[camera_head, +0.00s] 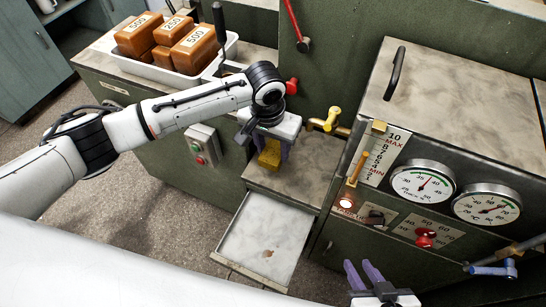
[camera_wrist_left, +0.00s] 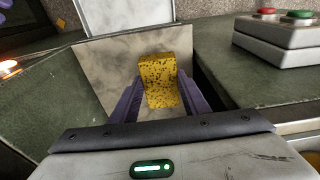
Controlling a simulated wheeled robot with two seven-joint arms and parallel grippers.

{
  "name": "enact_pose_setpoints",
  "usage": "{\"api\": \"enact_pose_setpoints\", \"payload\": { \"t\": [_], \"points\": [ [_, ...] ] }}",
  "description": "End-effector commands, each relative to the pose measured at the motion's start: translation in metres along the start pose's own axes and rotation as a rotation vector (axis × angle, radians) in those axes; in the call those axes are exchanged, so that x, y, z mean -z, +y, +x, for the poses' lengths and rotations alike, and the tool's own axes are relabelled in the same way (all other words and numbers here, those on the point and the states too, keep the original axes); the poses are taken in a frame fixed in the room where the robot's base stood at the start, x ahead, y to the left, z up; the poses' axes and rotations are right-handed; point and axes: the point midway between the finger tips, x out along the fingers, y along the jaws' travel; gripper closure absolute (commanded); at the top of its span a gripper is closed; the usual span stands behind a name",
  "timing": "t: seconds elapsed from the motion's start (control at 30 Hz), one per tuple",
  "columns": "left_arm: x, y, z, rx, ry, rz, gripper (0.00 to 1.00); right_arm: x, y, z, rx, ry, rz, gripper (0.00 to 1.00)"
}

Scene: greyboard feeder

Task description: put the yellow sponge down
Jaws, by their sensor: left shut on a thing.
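The yellow sponge (camera_head: 269,154) is between the purple fingers of my left gripper (camera_head: 264,152), which is shut on it. In the left wrist view the speckled sponge (camera_wrist_left: 158,78) stands up between the two fingers (camera_wrist_left: 160,100). It is over the stone-grey ledge (camera_head: 312,187) of the green machine. I cannot tell whether its lower end touches the ledge. My right gripper (camera_head: 364,271) is low in the head view, with no object seen in it. Its fingers are seen obliquely, so its opening is unclear.
A pale open tray (camera_head: 262,232) juts out below the ledge. A brass tap (camera_head: 329,121) is right of my left gripper. A button box (camera_head: 203,145) is left of it. A white bin (camera_head: 150,68) holds several brown weights. Gauges (camera_head: 422,183) are on the right.

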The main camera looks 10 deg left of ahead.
Motion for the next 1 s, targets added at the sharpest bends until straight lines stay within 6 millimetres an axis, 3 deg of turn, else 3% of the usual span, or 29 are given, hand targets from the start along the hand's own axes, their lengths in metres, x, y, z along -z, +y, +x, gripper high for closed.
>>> {"api": "enact_pose_setpoints", "payload": {
  "t": [0.1, 0.2, 0.63, 0.67, 0.73, 0.77, 1.0],
  "points": [
    [-0.004, -0.001, 0.024, 0.002, -0.003, 0.000, 0.91, -0.001, 0.000, 0.003, 0.001, 0.006, 0.000, 0.73],
    [-0.005, 0.000, 0.034, 0.001, -0.001, 0.000, 0.91, -0.001, 0.001, 0.004, 0.002, 0.009, 0.000, 0.73],
    [-0.006, 0.000, 0.040, 0.000, -0.001, -0.001, 0.91, -0.001, 0.002, 0.004, 0.000, 0.007, -0.001, 0.73],
    [-0.006, 0.000, 0.040, 0.000, 0.000, 0.000, 0.55, -0.001, 0.002, 0.004, 0.000, 0.007, -0.001, 0.73],
    [-0.006, 0.000, 0.039, 0.000, 0.000, 0.000, 0.43, -0.001, 0.002, 0.004, 0.000, 0.008, -0.002, 0.73],
    [-0.006, 0.000, 0.039, 0.000, 0.000, 0.000, 0.40, 0.000, 0.002, 0.004, 0.000, 0.008, -0.002, 0.73],
    [-0.006, 0.000, 0.039, 0.000, 0.000, -0.001, 0.40, 0.001, 0.003, 0.005, -0.002, 0.011, -0.003, 0.73]
  ]
}}
